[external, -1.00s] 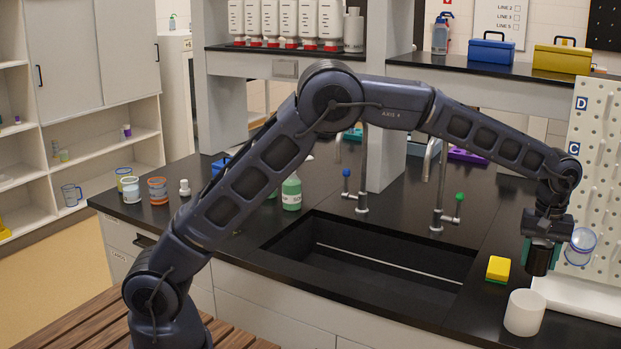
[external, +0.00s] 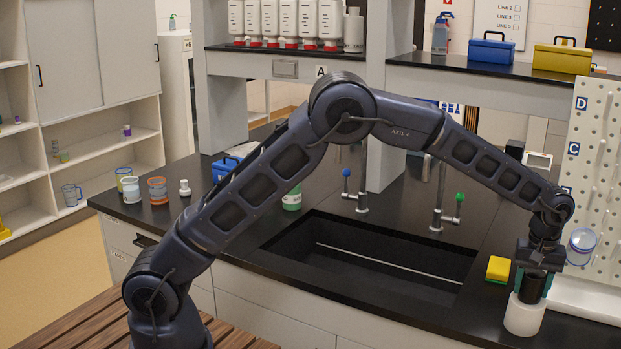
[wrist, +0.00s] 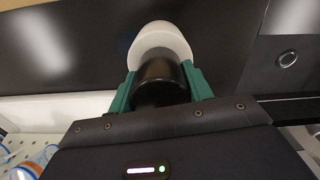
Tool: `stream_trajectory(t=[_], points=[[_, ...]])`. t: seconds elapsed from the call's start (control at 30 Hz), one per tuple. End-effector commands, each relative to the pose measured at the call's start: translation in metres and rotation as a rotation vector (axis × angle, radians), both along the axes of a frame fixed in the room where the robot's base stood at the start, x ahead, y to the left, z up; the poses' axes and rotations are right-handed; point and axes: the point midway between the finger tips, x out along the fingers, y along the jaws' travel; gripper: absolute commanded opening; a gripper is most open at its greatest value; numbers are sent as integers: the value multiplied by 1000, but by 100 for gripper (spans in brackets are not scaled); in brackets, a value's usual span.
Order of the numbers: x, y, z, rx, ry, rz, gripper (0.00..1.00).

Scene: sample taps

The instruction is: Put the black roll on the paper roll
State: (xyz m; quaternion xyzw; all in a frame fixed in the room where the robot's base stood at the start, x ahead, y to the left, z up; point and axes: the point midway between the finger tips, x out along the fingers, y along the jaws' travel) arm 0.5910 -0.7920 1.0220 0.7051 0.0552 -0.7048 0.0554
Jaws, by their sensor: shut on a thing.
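The black roll (external: 532,288) is upright between the fingers of my gripper (external: 531,282), at the right of the external view. The white paper roll (external: 524,318) stands upright on the dark counter directly below it. The black roll's lower end overlaps the paper roll's top in the picture; I cannot tell whether they touch. In the wrist view, the green fingers of my gripper (wrist: 160,90) are shut on the black roll (wrist: 160,82), and the white paper roll (wrist: 158,38) shows just beyond it, partly hidden.
A yellow and green sponge (external: 498,269) lies behind the paper roll. The black sink (external: 370,265) is to the left. A white pegboard (external: 592,190) with a clear cup (external: 581,246) hanging on it stands at the right. The counter's front edge is close to the paper roll.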

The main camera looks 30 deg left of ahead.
Motion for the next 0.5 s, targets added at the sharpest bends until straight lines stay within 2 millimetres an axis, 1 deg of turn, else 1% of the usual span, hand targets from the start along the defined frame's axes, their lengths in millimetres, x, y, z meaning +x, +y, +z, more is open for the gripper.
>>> stream_trajectory(t=[0.1,0.13,0.2,0.23,0.5], points=[[0,0,-3,1,0,0,25],[0,0,-3,1,0,0,56],[0,0,-2,1,0,0,70],[0,0,-2,0,0,0,72],[0,0,-2,0,0,0,72]])
